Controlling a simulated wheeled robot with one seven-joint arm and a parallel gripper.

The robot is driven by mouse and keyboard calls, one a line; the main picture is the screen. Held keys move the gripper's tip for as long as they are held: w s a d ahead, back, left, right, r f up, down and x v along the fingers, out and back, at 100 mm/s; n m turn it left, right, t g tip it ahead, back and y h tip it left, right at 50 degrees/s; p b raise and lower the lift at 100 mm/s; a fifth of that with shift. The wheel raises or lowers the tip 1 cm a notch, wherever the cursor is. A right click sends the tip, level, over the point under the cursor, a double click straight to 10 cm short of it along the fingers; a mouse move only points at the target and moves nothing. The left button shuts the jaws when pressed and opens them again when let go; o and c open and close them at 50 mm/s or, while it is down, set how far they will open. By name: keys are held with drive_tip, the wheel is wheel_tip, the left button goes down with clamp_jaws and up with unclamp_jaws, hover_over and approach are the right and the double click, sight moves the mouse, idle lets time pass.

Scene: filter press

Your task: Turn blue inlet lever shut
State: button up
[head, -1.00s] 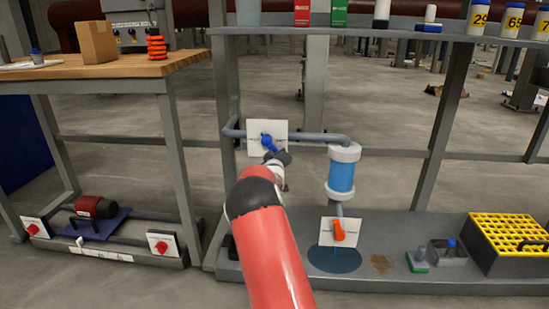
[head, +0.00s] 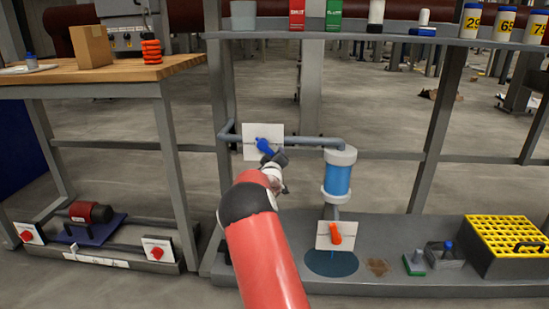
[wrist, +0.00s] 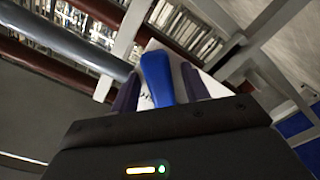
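The blue inlet lever (head: 264,146) sits on a white plate (head: 250,152) on the grey pipe. It points down and to the right across the plate. My gripper (head: 276,157) is at the lever's lower end, and its fingers are hard to make out in the head view. In the wrist view, the blue lever (wrist: 158,78) lies between the two dark fingers of my gripper (wrist: 158,88). A gap shows beside the lever, so the fingers look open around it. Part of the lever is hidden behind the gripper body.
A blue-banded filter housing (head: 337,176) hangs right of the lever. Below it, an orange lever (head: 335,233) sits on another white plate. A yellow-topped crate (head: 510,240) stands at right on the grey base. A wooden workbench (head: 110,76) is at left.

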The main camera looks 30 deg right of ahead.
drive_tip(key=v, duration=0.7)
drive_tip(key=shift+s+a, duration=0.25)
drive_tip(key=shift+s, duration=0.1)
idle(0.4)
